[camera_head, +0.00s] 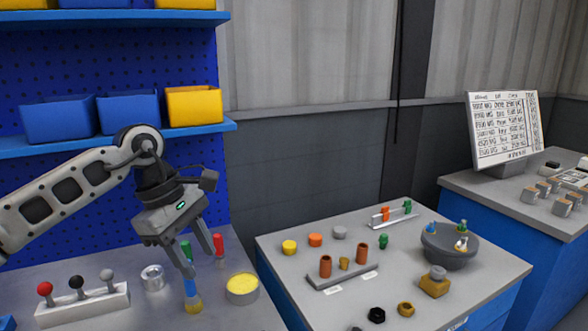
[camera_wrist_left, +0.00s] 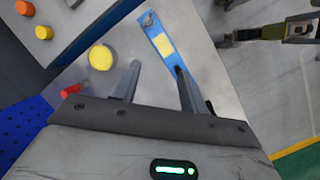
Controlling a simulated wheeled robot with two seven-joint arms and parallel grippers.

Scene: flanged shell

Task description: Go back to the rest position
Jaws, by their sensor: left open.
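My left gripper (camera_head: 203,262) hangs from its arm over the left bench, fingers pointing down. It is open, with a gap between the two fingers in the left wrist view (camera_wrist_left: 158,70). Nothing is held between them. A blue piece with a yellow lower end (camera_head: 192,288) stands just below the nearer fingertip; I cannot tell from the head view whether they touch. In the left wrist view a blue strip with a yellow patch (camera_wrist_left: 163,45) lies beyond the fingers.
A red cylinder (camera_head: 218,245), a tin with yellow contents (camera_head: 242,289) and a metal cup (camera_head: 153,277) stand near the gripper. A block with three ball-topped levers (camera_head: 82,305) is at left. Shelves (camera_head: 180,134) with bins rise behind. The right table (camera_head: 290,268) holds several small parts and a grey bowl (camera_head: 449,252).

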